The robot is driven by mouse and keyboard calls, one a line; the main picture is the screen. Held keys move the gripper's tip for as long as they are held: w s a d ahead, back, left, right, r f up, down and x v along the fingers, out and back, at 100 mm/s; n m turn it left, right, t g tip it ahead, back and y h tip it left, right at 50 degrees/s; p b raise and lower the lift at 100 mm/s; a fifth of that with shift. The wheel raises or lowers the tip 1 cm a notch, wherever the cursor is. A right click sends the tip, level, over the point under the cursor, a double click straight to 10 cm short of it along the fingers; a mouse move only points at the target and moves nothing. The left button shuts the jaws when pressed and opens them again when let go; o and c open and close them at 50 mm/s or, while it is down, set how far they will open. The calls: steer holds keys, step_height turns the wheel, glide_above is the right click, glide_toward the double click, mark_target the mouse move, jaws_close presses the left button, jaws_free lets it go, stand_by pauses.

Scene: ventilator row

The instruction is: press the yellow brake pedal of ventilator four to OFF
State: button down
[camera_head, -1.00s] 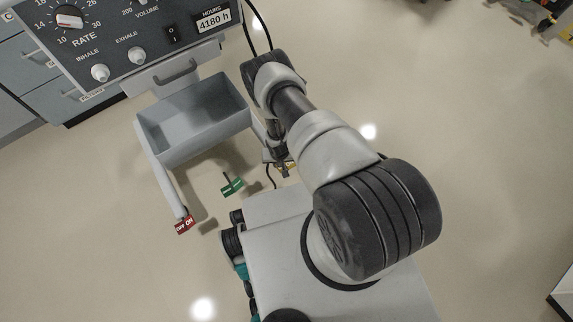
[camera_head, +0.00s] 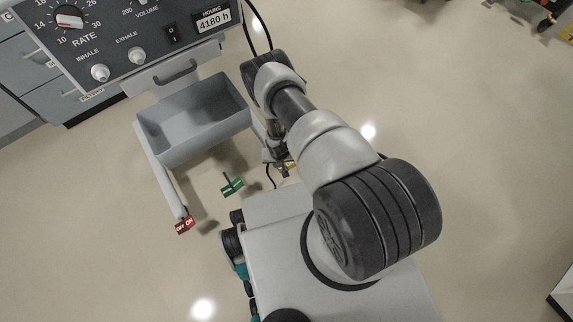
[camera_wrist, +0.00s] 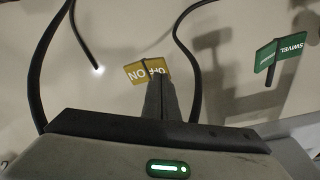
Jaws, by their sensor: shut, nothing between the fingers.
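The yellow brake pedal (camera_wrist: 134,73) lies in the upper middle of the wrist view, marked ON at left and OFF at right. My gripper (camera_wrist: 157,80) is shut and empty, its fingertips over the OFF half and covering part of it. I cannot tell whether they touch the pedal. In the head view, a small bit of the yellow pedal (camera_head: 292,165) shows beside my gripper (camera_head: 281,168), low by the ventilator's right leg; the rest is hidden.
A green SWIVEL pedal (camera_wrist: 284,51) stands right of my gripper in the wrist view. The green pedal (camera_head: 232,187) and a red ON/OFF pedal (camera_head: 185,225) show in the head view. The ventilator's grey bin (camera_head: 190,142) hangs above. Black cables flank my gripper. Open floor lies to the right.

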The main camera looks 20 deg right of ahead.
steer(key=shift+f, duration=0.2)
steer(key=shift+d+f, duration=0.1)
steer(key=shift+f, duration=0.95)
steer(key=shift+r, duration=0.15)
step_height(320, 180, up, 7)
steer(key=p, duration=0.5)
stand_by(0.4)
